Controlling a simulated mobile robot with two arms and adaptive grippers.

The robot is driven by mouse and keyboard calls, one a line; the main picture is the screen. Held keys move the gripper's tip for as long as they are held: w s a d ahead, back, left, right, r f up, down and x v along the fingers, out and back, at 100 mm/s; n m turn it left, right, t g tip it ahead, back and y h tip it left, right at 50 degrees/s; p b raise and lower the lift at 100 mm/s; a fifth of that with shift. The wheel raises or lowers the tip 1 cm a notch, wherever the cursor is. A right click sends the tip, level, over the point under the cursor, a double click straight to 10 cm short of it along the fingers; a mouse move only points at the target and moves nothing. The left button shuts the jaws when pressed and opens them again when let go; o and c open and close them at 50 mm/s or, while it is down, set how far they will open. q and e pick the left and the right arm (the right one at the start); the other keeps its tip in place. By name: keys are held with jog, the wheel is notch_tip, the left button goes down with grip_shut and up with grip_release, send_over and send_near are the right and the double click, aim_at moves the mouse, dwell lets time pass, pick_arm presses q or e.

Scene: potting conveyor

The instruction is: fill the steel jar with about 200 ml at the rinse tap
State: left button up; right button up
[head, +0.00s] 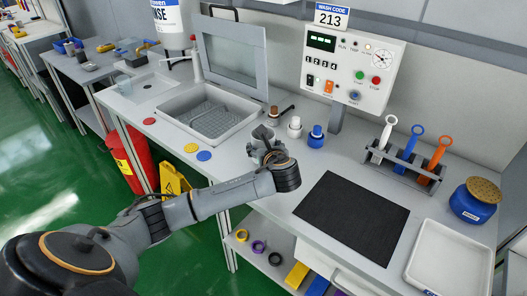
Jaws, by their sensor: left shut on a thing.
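My left gripper (263,147) is over the middle of the bench, in front of the coloured-capped bottles. It is shut on a grey metal vessel that looks like the steel jar (262,132). The gripper and wrist hide much of it, and I cannot see inside it or tell if it touches the bench. The white rinse tank (170,22), with its label partly cut off, hangs at the back left. A tap spout (178,60) shows below it, over a white tray (150,87). My right gripper is out of view.
A grey basin (212,112) with a raised clear lid lies between the jar and the tap. Brown, white and blue-capped bottles (316,137) stand close right of the gripper. A control panel (350,70), black mat (352,215) and tool rack (405,165) are further right.

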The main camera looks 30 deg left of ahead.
pick_arm(q)
jog(key=s+d+r, duration=0.1)
jog(key=s+r, duration=1)
jog(key=s, duration=0.3)
jog(key=shift+d, duration=0.4)
